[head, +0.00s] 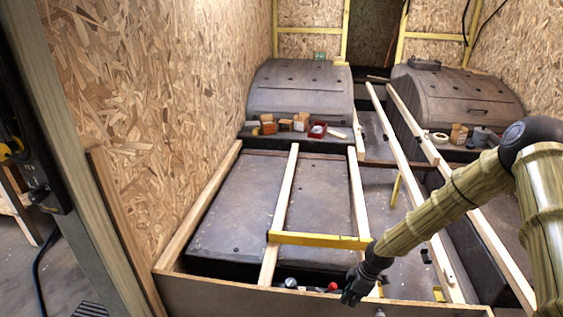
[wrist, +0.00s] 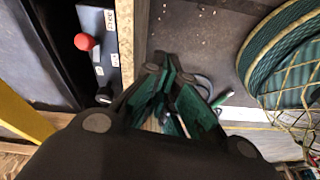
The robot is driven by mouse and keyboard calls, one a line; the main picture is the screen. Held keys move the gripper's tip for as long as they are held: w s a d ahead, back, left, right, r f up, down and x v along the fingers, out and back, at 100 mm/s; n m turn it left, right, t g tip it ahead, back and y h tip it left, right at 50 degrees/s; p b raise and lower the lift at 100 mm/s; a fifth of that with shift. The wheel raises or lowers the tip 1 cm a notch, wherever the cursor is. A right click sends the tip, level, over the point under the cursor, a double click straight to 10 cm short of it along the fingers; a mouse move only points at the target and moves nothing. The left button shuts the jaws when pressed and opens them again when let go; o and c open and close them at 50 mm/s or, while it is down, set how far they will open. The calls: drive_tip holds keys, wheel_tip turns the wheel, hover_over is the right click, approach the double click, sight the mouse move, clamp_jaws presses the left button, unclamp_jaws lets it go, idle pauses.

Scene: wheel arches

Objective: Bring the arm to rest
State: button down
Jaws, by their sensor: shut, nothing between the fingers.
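My arm comes in from the right of the head view. Its ribbed, olive-tan sleeve slopes down to the left, with a dark joint at the bend. My gripper (head: 352,294) is dark and points down near the front edge of the wooden frame. In the wrist view my gripper (wrist: 170,72) shows dark fingers with green inner faces. The fingers are shut with nothing held between them. I cannot tell from the views how far the tips are from the surfaces below.
A yellow bar (head: 318,240) crosses the wooden battens just left of my arm. A red knob (wrist: 84,41) on a labelled panel and a green coiled item (wrist: 281,62) flank the gripper. Wheel arches (head: 300,88) and small blocks (head: 285,124) stand farther back.

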drive_tip(key=s+a+f+m, duration=0.2)
drive_tip(key=s+a, duration=0.1)
drive_tip(key=s, duration=0.3)
drive_tip(key=s+a+f+m, duration=0.2)
drive_tip(key=s+a+f, duration=0.1)
drive_tip(key=s, duration=0.4)
drive_tip(key=s+d+f+m+h, duration=0.15)
drive_tip(key=s+m, duration=0.65)
drive_tip(key=s, duration=1)
drive_tip(key=s+d+r+m+h, duration=0.2)
drive_tip(key=s+d+r+m, duration=0.1)
drive_tip(key=s+d, duration=0.3)
wheel_tip(320, 180, up, 11)
drive_tip(key=a+p, duration=0.1)
drive_tip(key=p, duration=1.1)
drive_tip(key=shift+s+a+r, duration=0.2)
drive_tip(key=shift+s+a, duration=0.05)
drive_tip(key=shift+s, duration=0.1)
